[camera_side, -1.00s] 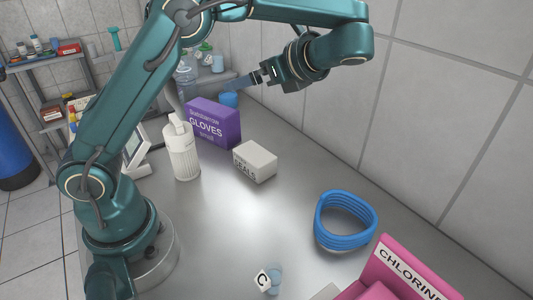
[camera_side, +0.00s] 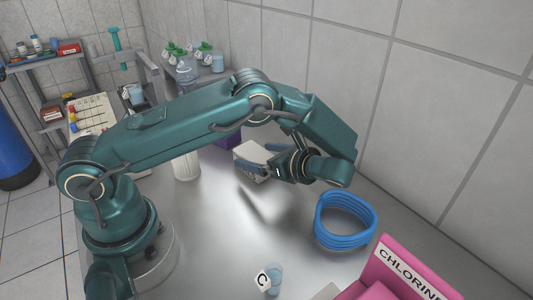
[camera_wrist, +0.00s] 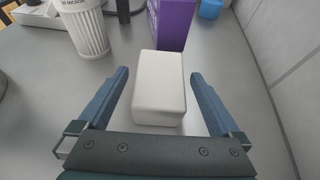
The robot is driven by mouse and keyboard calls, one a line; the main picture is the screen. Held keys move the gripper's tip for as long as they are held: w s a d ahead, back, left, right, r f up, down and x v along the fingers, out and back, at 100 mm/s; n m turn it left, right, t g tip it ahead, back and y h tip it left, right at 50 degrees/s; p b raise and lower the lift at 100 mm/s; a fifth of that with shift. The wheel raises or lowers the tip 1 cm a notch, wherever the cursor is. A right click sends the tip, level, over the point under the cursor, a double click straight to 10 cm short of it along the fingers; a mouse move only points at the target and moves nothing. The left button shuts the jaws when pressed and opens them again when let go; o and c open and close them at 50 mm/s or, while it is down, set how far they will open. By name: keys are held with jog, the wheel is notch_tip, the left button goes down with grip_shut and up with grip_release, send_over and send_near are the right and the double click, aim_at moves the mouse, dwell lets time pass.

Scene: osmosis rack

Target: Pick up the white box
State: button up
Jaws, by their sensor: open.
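The white box (camera_side: 250,153) stands on the metal bench, partly hidden by my gripper in the side view. In the wrist view the white box (camera_wrist: 159,88) lies between the two blue fingers, with a gap on each side. My gripper (camera_side: 258,157) is open and low at the box. In the wrist view my gripper (camera_wrist: 161,85) has its fingers spread wide on either side of the box, holding nothing. The near end of the box is close to the gripper's dark palm bar.
The purple glove box (camera_wrist: 171,22) stands just beyond the white box. A white filter cartridge (camera_wrist: 85,28) is at left. A blue coil (camera_side: 345,221) and pink chlorine box (camera_side: 392,272) are at the front right. The tiled wall (camera_side: 430,80) bounds the right side.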

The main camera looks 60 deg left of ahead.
aim_at(247, 152)
jog(key=shift+x, duration=2.55)
jog(key=c, duration=1.4)
jog(key=shift+r, duration=0.1)
